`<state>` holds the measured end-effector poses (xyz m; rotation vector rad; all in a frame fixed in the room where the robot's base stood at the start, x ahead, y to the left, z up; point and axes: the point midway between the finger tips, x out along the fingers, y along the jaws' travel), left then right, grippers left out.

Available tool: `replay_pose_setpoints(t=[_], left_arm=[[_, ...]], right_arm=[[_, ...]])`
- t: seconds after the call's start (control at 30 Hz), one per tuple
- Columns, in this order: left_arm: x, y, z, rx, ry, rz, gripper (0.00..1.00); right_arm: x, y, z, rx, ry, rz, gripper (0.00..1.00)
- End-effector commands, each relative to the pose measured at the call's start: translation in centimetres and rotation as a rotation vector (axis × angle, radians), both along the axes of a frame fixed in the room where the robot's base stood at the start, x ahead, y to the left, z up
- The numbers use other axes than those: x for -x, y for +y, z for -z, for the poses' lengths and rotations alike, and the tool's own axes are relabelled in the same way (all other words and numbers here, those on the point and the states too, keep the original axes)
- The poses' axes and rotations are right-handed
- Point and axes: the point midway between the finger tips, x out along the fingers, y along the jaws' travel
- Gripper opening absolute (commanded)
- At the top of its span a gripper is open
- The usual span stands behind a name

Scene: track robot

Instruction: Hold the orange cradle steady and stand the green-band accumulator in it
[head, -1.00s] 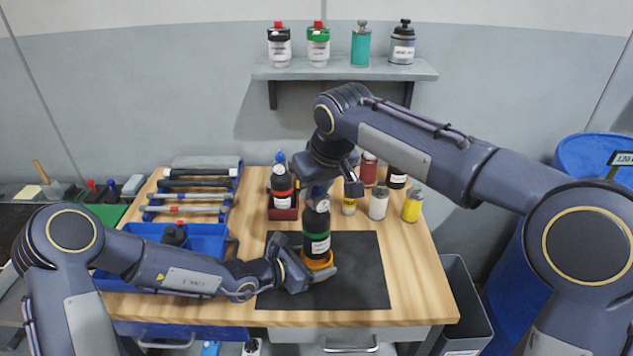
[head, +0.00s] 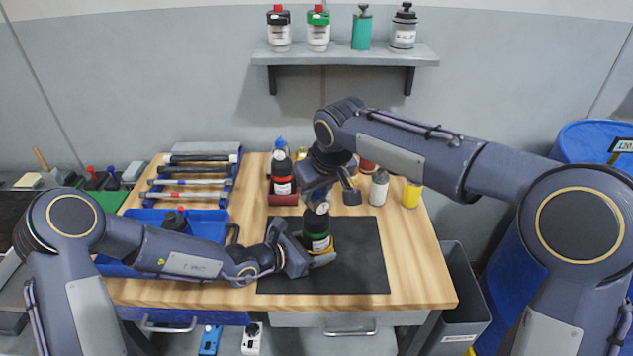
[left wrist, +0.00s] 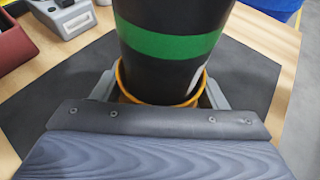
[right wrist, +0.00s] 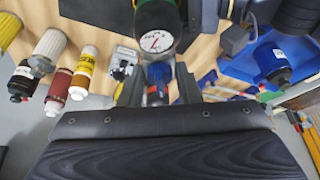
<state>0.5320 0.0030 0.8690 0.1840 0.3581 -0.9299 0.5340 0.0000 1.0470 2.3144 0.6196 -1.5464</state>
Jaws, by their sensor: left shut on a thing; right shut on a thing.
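The green-band accumulator (head: 317,226) is a black cylinder with a green band, a white label and a gauge (right wrist: 156,40) near its top. It stands nearly upright over the dark mat, its lower end inside the rim of the orange cradle (left wrist: 122,88). I cannot see whether its base rests on the cradle floor. My left gripper (head: 306,258) is shut on the cradle, one finger on each side, at mat level. My right gripper (right wrist: 158,88) is shut on the accumulator's upper end from above. The cradle is mostly hidden in the head view.
A red-band bottle (head: 281,174) stands in a dark red holder behind the mat (head: 360,272). Several small cans, including a yellow one (head: 412,193), stand at back right. A wall shelf (head: 345,54) carries several bottles.

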Motion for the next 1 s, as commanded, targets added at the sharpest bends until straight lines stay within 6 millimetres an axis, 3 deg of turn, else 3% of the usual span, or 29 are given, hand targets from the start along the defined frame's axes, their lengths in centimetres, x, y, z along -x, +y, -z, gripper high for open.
replay_pose_setpoints(t=[0.1, 0.13, 0.33, 0.67, 1.0], left_arm=[[0.3, 0.2, 0.7, -0.011, 0.017, 0.000, 0.39], [0.3, 0.2, 0.7, -0.011, 0.017, 0.000, 0.39], [0.3, 0.2, 0.7, -0.011, 0.017, 0.000, 0.39], [0.3, 0.2, 0.8, -0.011, 0.017, 0.001, 0.39], [0.3, 0.2, 0.8, -0.011, 0.017, 0.001, 0.39]], right_arm=[[0.0, 0.0, 0.7, -0.001, -0.002, 0.000, 0.00], [-0.1, 0.0, 0.8, -0.002, -0.003, 0.001, 0.32], [0.0, 0.0, 0.8, -0.002, -0.002, 0.001, 0.56], [0.1, -0.1, 0.5, 0.000, 0.001, 0.001, 0.56], [2.2, -1.3, -5.4, -0.004, -0.006, 0.001, 0.56]])
